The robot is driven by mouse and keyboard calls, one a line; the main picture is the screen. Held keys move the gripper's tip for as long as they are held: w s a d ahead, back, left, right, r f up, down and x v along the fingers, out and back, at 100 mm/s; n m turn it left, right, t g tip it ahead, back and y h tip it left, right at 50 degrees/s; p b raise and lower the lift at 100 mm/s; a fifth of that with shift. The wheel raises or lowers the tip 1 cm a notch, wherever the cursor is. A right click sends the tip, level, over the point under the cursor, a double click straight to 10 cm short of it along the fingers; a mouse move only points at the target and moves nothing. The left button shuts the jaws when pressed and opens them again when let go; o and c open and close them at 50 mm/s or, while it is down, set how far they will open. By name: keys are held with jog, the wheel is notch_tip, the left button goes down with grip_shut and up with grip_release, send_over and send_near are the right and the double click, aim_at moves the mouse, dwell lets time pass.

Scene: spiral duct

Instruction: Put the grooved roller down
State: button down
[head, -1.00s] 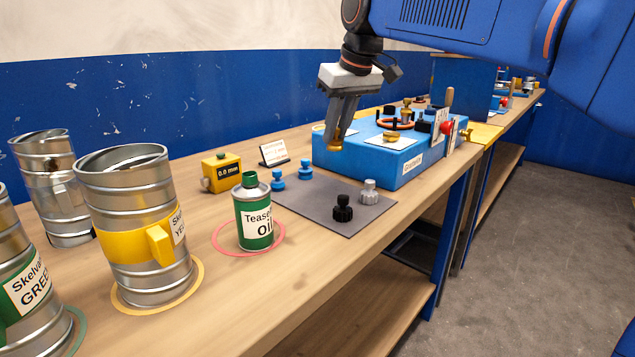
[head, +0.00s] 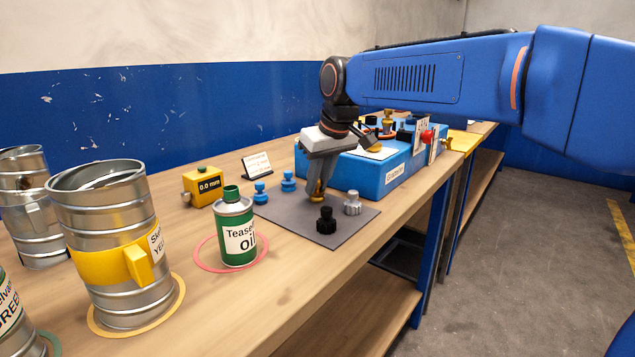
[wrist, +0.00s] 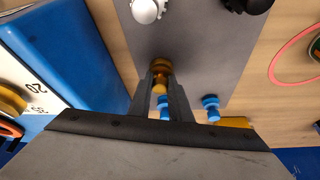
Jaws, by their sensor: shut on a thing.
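My gripper (head: 317,190) is shut on a small brass-coloured roller (head: 316,197), pointing down over the grey mat (head: 343,231). In the wrist view the roller (wrist: 160,67) sits between the fingertips, over the mat (wrist: 190,30). It is upright, at or just above the mat; I cannot tell if it touches. The black knobbed roller (head: 326,220) and the silver-grey one (head: 352,203) stand on the mat in front of it and to its right. Two blue ones (head: 260,192) (head: 288,181) stand towards the mat's back left.
A blue box (head: 375,176) with fittings on top stands just behind and right of the gripper. The green oil can (head: 237,230), the yellow gauge (head: 203,187), a small sign (head: 257,164) and metal cans (head: 112,245) stand to the left.

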jog(key=c, duration=1.6)
grip_release()
jog(key=shift+f, duration=0.1)
jog(key=shift+c, duration=0.2)
jog(key=v, duration=1.2)
jog(key=s+d+f+m+t+h, duration=0.1)
jog(key=s+d+f+m, duration=0.2)
jog(key=s+d+f, duration=0.75)
jog(key=s+d+f+m+h, duration=0.1)
jog(key=s+d+f+m, duration=0.1)
jog(key=s+d+f, duration=0.85)
jog(key=s+d+f+m, duration=0.2)
jog(key=s+d+f, duration=0.4)
jog(key=f, duration=0.3)
jog(key=shift+s+h, duration=0.3)
jog(key=shift+h, duration=0.1)
